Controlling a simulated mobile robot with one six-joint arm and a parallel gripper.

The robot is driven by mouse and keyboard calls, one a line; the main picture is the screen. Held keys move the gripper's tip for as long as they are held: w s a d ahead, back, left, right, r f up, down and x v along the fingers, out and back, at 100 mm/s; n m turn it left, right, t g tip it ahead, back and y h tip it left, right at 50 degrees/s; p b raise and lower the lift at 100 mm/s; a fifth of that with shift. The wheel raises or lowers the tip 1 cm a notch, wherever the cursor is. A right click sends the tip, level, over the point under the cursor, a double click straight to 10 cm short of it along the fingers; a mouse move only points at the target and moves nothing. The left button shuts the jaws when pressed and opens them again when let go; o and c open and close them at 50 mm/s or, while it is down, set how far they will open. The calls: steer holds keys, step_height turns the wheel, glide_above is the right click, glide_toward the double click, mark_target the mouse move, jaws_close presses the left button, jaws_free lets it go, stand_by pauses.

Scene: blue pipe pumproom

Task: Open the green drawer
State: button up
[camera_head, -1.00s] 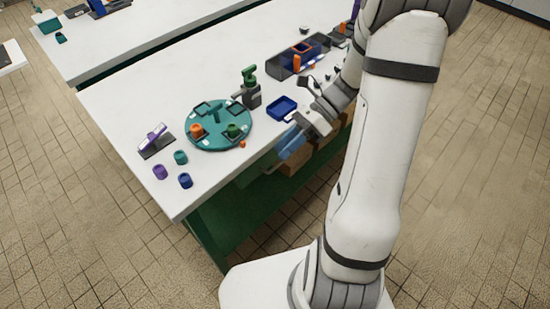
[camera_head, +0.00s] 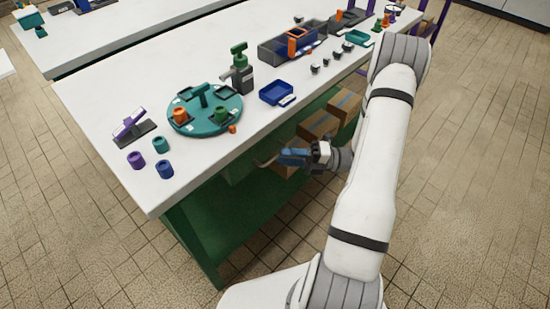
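A green front (camera_head: 225,205) shows under the near edge of the white table and seems to be the green drawer. I cannot make out its seams or how far it is open. My gripper (camera_head: 281,157), with blue fingers, is below the tabletop edge, at the right end of the green front, pointing left. A small pale bar-like part (camera_head: 263,161) shows at its fingertips; I cannot tell whether they touch it. The finger gap is too small to read.
On the white table (camera_head: 110,95) stand a teal round tray (camera_head: 190,127), a green-topped dispenser (camera_head: 241,70), a blue tray (camera_head: 276,91) and several small cups. Cardboard boxes (camera_head: 318,124) sit under the table right of the green front. The tiled floor at right is clear.

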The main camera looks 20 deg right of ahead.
mark_target(275, 156)
steer(key=x, duration=0.4)
steer(key=shift+c, duration=0.4)
jaws_close()
